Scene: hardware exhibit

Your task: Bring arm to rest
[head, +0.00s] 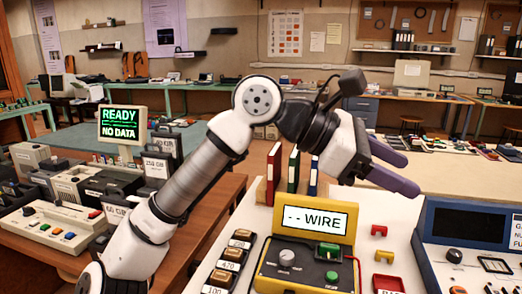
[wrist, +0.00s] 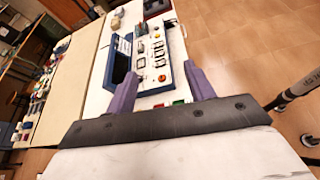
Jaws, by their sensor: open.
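My gripper (head: 398,169) is raised at the end of my bent arm, above the back of the white bench in the head view. Its two purple fingers are apart and point to the right. In the wrist view my gripper (wrist: 160,86) shows both fingers spread with nothing between them. Beyond the fingertips lies a blue-framed instrument panel (wrist: 150,50) on a white surface.
A yellow device reading "-- WIRE" (head: 308,219) stands below my gripper. Red, green and blue upright binders (head: 293,170) are close beneath my arm. A blue console (head: 470,255) is at right. A "READY NO DATA" monitor (head: 121,122) stands at left.

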